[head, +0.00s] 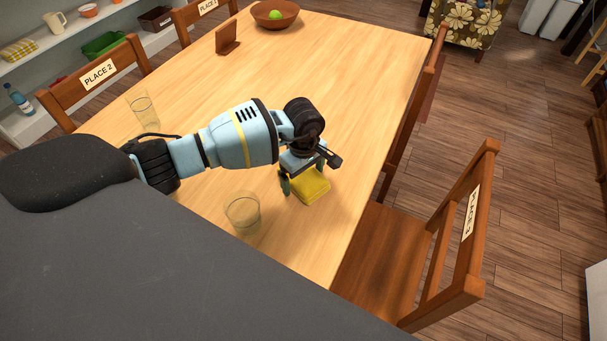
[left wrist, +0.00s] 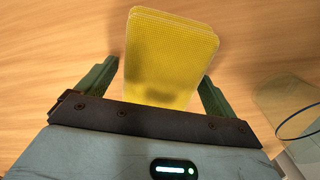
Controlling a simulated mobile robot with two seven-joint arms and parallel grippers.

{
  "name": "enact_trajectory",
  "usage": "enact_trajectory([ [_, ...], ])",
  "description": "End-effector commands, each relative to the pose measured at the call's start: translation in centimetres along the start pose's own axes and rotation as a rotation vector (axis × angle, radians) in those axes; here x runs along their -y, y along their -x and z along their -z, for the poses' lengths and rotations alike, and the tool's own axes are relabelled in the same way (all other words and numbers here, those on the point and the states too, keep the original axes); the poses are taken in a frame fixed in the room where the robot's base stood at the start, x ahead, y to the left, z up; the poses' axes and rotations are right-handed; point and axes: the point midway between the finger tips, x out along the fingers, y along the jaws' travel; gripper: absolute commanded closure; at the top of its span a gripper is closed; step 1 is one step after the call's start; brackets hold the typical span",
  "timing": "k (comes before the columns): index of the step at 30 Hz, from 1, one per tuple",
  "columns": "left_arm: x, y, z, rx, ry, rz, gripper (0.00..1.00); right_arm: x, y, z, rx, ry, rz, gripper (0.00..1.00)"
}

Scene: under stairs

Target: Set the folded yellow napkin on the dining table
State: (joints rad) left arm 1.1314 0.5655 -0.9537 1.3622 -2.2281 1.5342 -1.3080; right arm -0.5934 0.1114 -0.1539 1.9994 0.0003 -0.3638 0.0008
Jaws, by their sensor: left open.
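The folded yellow napkin (head: 312,187) lies on the dining table (head: 345,75), near its right edge. My left gripper (head: 300,184) is just above the table at the napkin's near left side. In the left wrist view, the napkin (left wrist: 168,55) lies between the two green fingers (left wrist: 155,88), with a gap on each side. The fingers are open and apart from it. The napkin's near end is hidden by the gripper body. My right gripper is not in view.
A glass (head: 242,212) stands left of the napkin, and another glass (head: 143,108) stands farther back. A wooden bowl (head: 275,14) and a small brown stand (head: 227,37) are at the far end. A chair (head: 425,245) stands at the right edge.

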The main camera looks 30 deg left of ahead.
Motion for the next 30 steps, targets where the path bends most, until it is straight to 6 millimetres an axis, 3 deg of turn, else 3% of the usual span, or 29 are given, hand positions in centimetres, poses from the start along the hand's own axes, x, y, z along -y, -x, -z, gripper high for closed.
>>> enact_trajectory([
  [8, -0.1, 1.4, 0.1, -0.001, -0.001, -0.004, 0.07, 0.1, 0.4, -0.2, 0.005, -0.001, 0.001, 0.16],
  [21, -0.1, 9.6, 0.0, -0.002, -0.001, -0.003, 0.07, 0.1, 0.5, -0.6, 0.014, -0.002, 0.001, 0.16],
  [30, 0.0, 12.2, 0.0, 0.000, 0.000, 0.001, 0.07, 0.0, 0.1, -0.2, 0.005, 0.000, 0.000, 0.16],
])
